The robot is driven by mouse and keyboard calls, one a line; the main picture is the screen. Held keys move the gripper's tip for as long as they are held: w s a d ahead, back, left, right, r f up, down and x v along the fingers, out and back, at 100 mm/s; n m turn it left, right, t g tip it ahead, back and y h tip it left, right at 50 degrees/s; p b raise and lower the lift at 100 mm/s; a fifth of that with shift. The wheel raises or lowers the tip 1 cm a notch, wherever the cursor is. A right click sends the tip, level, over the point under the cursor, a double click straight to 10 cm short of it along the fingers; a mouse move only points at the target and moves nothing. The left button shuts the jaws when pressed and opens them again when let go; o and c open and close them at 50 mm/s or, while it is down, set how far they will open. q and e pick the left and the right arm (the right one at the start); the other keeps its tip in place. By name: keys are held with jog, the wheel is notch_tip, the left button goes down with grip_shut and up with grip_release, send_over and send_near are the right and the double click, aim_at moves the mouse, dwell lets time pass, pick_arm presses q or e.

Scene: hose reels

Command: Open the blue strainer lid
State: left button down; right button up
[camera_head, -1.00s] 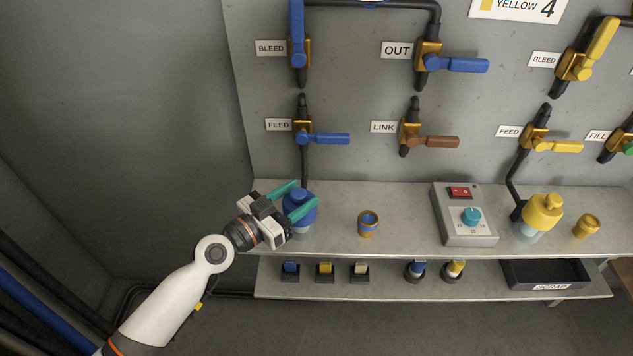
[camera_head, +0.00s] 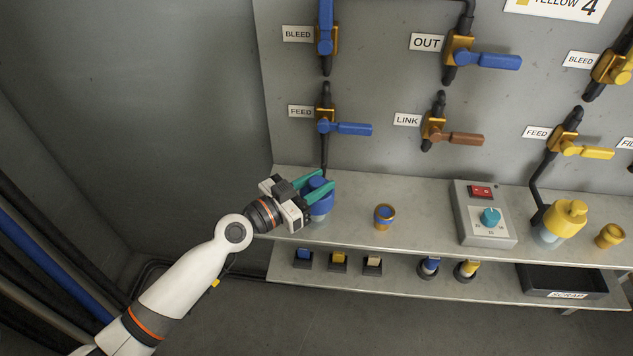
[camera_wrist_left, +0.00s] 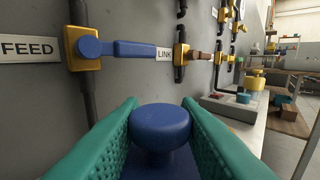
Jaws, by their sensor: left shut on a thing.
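The blue strainer lid (camera_head: 320,205) sits on its strainer at the left end of the upper shelf. Its round top knob (camera_wrist_left: 160,124) fills the lower middle of the left wrist view. My left gripper (camera_head: 317,184) is shut on the blue lid, with one green finger on each side of the knob. The strainer body below the lid is mostly hidden by my gripper in the head view. My right gripper is not in view.
A grey control box (camera_head: 485,214) and a yellow strainer (camera_head: 564,218) are further right. The blue feed valve (camera_head: 343,128) is on the wall above. The lower shelf holds small blocks and a black scrap tray (camera_head: 563,282).

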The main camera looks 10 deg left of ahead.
pick_arm(q)
jog(key=shift+w+r+p, duration=0.1)
jog(key=shift+r+p, duration=0.2)
jog(key=shift+p, duration=0.1)
jog(key=w+n+g+p, duration=0.1)
jog(key=p, duration=0.3)
jog(key=w+r+n+g+y+p, duration=0.1)
jog(key=p, duration=0.2)
jog(key=shift+w+r+n+y+p, duration=0.2)
jog(key=shift+w+n+y+p, duration=0.1)
jog(key=shift+p, duration=0.1)
jog(key=shift+w+f+n+g+y+p, duration=0.1)
jog(key=shift+w+n+g+y+p, duration=0.2)
jog(key=shift+w+n+g+p, duration=0.4)
jog(key=shift+w+f+g+p, duration=0.15)
jog(key=shift+w+g+p, duration=0.05)
jog(key=shift+g+p, duration=0.3)
